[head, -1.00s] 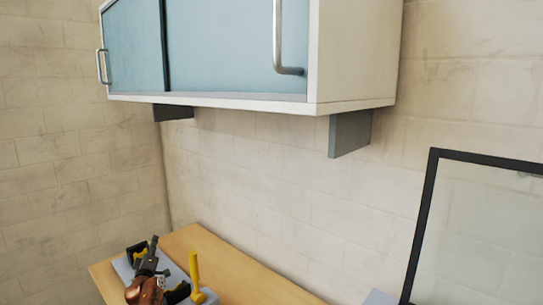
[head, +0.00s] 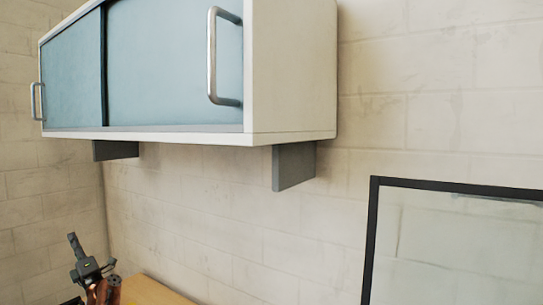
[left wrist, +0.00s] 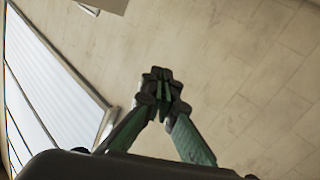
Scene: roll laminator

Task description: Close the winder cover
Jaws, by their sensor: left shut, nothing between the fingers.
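A clear panel in a black frame, which looks like the winder cover (head: 372,240), stands raised at the lower right of the head view. Its lower part is cut off by the picture edge. My left gripper (head: 75,245) is at the lower left of the head view, pointing up, well apart from the panel. In the left wrist view its fingers (left wrist: 160,82) meet at the tips with nothing between them. My right gripper is in neither view. The rest of the laminator is out of the head view.
A wall cabinet (head: 288,75) with blue sliding doors and metal handles hangs above, on grey brackets (head: 294,167). A wooden tabletop (head: 150,292) shows at the bottom. A pale, striped framed surface (left wrist: 50,90) fills the wrist view's left side; I cannot tell what it is.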

